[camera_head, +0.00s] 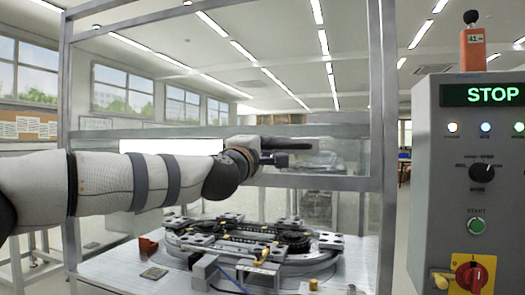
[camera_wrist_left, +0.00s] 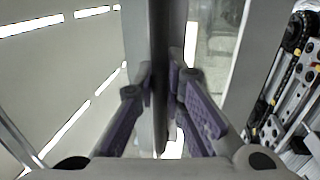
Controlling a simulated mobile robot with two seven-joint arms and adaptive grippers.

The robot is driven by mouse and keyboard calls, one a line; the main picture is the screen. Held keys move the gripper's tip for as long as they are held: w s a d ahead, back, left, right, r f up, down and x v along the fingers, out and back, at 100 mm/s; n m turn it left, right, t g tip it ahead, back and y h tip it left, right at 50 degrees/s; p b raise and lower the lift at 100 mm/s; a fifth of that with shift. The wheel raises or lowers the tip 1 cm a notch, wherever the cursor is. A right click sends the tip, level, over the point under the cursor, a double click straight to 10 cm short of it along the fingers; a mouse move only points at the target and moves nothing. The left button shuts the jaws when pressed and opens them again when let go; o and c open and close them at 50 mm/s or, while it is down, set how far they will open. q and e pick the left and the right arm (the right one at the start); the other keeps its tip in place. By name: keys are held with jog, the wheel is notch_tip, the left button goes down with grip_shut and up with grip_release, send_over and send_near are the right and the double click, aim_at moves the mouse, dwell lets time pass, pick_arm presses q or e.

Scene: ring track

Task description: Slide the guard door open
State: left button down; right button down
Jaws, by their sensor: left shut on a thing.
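The guard door is a clear panel with pale rails (camera_head: 335,131) across the front of a metal-framed enclosure. A dark grey horizontal bar, seemingly its handle (camera_head: 297,143), sits near the middle. My left arm reaches in from the left, and my left gripper (camera_head: 274,158) is at this bar. In the left wrist view the bar (camera_wrist_left: 160,45) runs between the two purple-padded fingers of the left gripper (camera_wrist_left: 163,100), which are shut on it. The arm hides part of the door on the left. My right gripper is not in view.
A ring track (camera_head: 255,240) with several carriages lies on a table inside the enclosure, below the arm. A frame post (camera_head: 388,150) stands right of the gripper. A grey control box (camera_head: 428,160) showing STOP stands at the right.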

pick_arm(q)
jog(key=c, duration=1.9)
grip_release()
jog(key=shift+s+f, duration=0.1)
jog(key=shift+s, duration=0.05)
jog(key=v, duration=1.1)
jog(key=shift+s+a, duration=0.15)
jog(key=shift+s, duration=0.2)
